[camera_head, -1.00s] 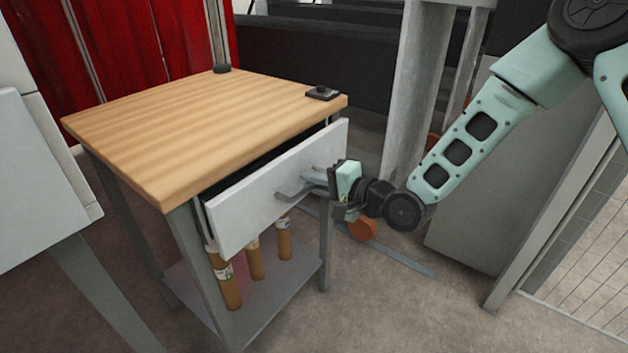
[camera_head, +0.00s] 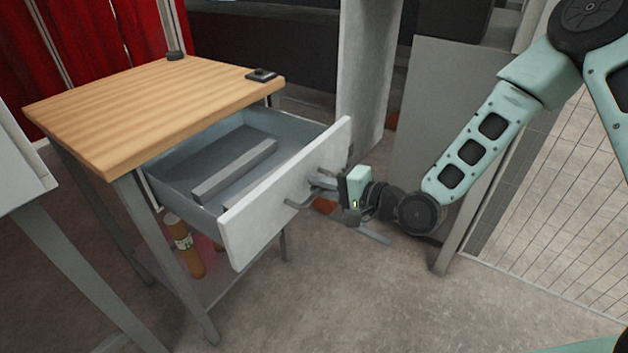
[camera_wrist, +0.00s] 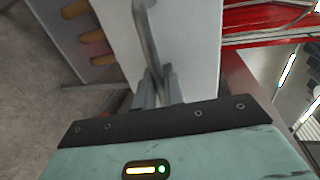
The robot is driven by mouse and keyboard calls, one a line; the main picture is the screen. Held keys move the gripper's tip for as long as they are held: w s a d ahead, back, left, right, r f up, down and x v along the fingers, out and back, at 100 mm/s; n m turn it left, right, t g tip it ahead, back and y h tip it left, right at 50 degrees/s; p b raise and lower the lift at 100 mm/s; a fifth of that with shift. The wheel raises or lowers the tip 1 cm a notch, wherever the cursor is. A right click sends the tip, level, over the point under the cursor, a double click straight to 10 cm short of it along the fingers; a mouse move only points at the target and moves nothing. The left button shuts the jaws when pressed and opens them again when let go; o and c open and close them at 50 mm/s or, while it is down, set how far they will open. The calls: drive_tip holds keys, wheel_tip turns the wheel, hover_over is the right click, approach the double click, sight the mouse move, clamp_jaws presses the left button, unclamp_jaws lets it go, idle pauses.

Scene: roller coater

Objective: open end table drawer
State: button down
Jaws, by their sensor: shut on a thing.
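The end table (camera_head: 150,100) has a wooden top and grey metal legs. Its drawer (camera_head: 285,190) has a pale front panel and stands well out from the table, with its inside in view. A grey bar (camera_head: 235,170) lies in the drawer. My gripper (camera_head: 322,184) is at the drawer front, shut on the metal handle (camera_head: 298,203). In the wrist view the two fingers (camera_wrist: 158,88) close around the handle (camera_wrist: 147,30) in front of the drawer panel (camera_wrist: 195,50).
Brown cylinders (camera_head: 186,248) stand on the table's lower shelf. A small black item (camera_head: 261,75) sits on the tabletop's corner. A grey cabinet (camera_head: 20,170) stands close at the left and a pale post (camera_head: 365,90) behind the drawer. The floor in front is clear.

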drive_tip(key=shift+s+d, duration=0.15)
drive_tip(key=shift+d, duration=0.05)
drive_tip(key=c, duration=1.6)
unclamp_jaws()
drive_tip(key=shift+c, duration=0.2)
drive_tip(key=p+v, duration=0.9)
drive_tip(key=v, duration=0.8)
drive_tip(key=shift+d+p, duration=0.25)
drive_tip(key=shift+p, duration=0.05)
